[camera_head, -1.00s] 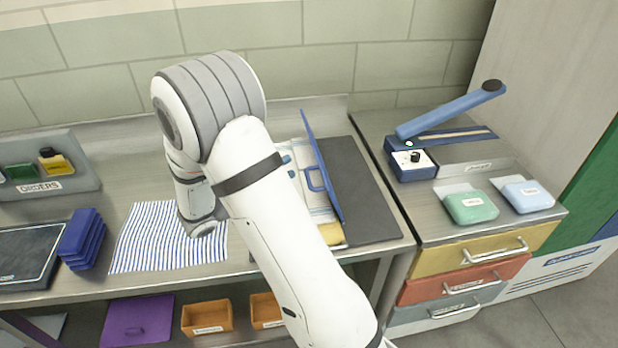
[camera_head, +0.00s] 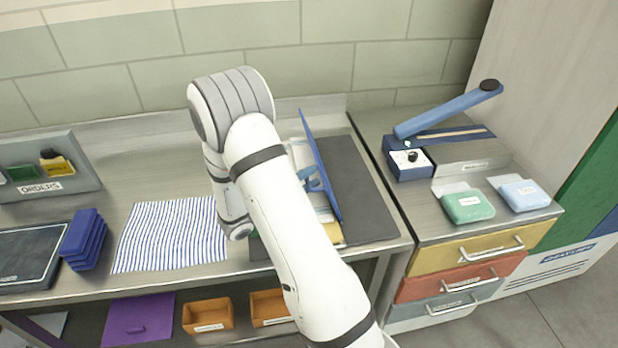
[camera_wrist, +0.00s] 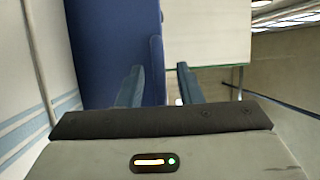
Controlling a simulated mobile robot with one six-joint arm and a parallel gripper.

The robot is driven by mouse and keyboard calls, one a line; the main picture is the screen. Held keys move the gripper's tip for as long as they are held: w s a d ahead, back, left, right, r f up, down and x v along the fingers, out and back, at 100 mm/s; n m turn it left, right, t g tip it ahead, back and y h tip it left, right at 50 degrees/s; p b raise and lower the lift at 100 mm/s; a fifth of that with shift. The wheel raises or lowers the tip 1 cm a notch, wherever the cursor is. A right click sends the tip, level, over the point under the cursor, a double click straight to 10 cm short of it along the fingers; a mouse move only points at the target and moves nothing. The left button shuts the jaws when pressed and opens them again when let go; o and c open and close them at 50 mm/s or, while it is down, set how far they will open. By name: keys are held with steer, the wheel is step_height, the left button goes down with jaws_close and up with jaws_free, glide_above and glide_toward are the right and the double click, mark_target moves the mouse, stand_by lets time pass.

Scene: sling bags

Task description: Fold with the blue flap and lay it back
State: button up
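The blue flap (camera_head: 321,165) stands up on edge, slightly tilted, along the left side of a dark grey board on the bench. In the wrist view the flap (camera_wrist: 110,45) fills the left middle as a dark blue sheet. My gripper (camera_head: 312,178) is at the handle on the flap's left face. In the wrist view my gripper (camera_wrist: 159,72) has its two blue-grey fingers apart, with a blue bar, apparently the handle, between them. A gap shows on the right finger's side. White cloth with blue stripes lies left of the flap, partly hidden by my arm.
The dark grey board (camera_head: 362,190) right of the flap is clear. A striped cloth (camera_head: 165,237) and blue stack (camera_head: 85,240) lie left. A blue-handled sealer (camera_head: 450,112) and bagged packs (camera_head: 468,207) occupy the right counter.

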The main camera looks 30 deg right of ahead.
steer(key=shift+c, duration=0.4)
jaws_close()
